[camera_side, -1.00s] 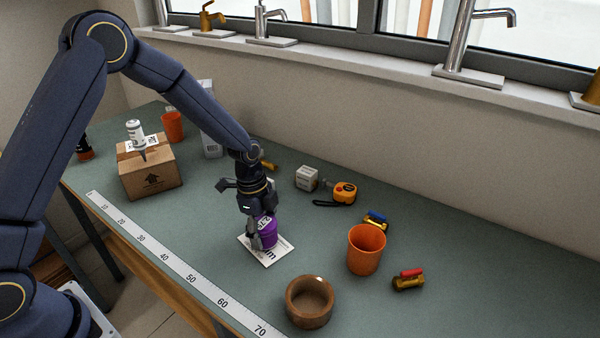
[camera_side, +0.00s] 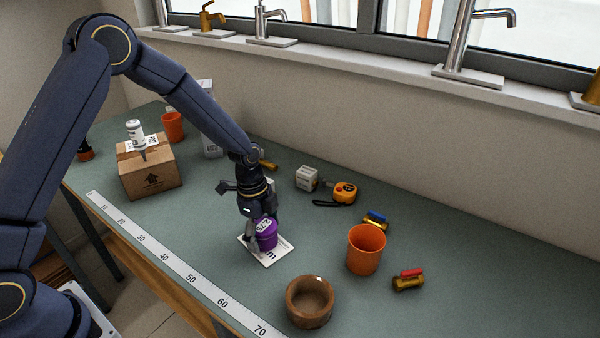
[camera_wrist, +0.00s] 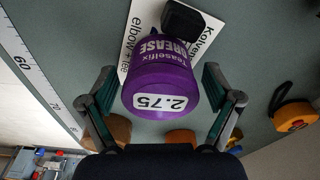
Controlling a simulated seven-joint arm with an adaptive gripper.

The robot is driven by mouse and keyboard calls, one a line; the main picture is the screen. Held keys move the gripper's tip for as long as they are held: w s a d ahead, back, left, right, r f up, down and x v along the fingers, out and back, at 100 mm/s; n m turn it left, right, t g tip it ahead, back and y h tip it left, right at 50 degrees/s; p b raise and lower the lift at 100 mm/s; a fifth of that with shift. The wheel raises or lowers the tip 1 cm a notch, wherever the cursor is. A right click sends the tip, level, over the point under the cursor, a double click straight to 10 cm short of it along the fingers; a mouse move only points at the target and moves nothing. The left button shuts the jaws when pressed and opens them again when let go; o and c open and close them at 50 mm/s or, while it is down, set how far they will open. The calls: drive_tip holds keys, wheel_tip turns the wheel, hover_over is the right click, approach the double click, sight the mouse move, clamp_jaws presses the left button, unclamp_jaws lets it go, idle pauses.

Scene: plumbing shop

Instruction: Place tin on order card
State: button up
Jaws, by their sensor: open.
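The tin is a purple grease tin (camera_side: 265,232) with a 2.75 label. It stands on the white order card (camera_side: 270,256) on the bench. In the wrist view the tin (camera_wrist: 162,84) lies between the two fingers of my gripper (camera_wrist: 160,92), with a gap on each side. The order card (camera_wrist: 133,42) shows printed text beside and behind the tin. My gripper (camera_side: 258,232) is open around the tin in the side view and hides part of it. A black object (camera_wrist: 183,19) shows beyond the tin in the wrist view; I cannot tell what it is.
An orange cup (camera_side: 366,250), a brown ring-shaped bowl (camera_side: 310,302) and a red-handled valve (camera_side: 408,280) stand to the right. A tape measure (camera_side: 344,193) and a white block (camera_side: 306,178) lie behind. A cardboard box (camera_side: 150,172) stands at left. A ruler strip (camera_side: 180,270) runs along the front edge.

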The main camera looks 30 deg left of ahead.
drive_tip(key=r, duration=0.4)
drive_tip(key=a+r, duration=0.1)
drive_tip(key=r, duration=0.6)
drive_tip(key=shift+s+a+r, duration=0.1)
drive_tip(key=shift+a+r, duration=0.1)
drive_tip(key=shift+r, duration=0.1)
drive_tip(key=s+a+r+n+t+y, duration=0.1)
drive_tip(key=s+a+r+n+t, duration=0.2)
drive_tip(key=s+r+n, duration=0.6)
drive_tip(key=s+a+r+n+t, duration=0.1)
drive_tip(key=s+r+n, duration=0.2)
drive_tip(key=s, duration=0.3)
drive_tip(key=s+a+r+n+t, duration=0.1)
drive_tip(key=s+r+n, duration=0.2)
drive_tip(key=s, duration=0.3)
drive_tip(key=shift+s+a+n, duration=0.3)
drive_tip(key=shift+s+n, duration=0.1)
drive_tip(key=shift+n, duration=0.1)
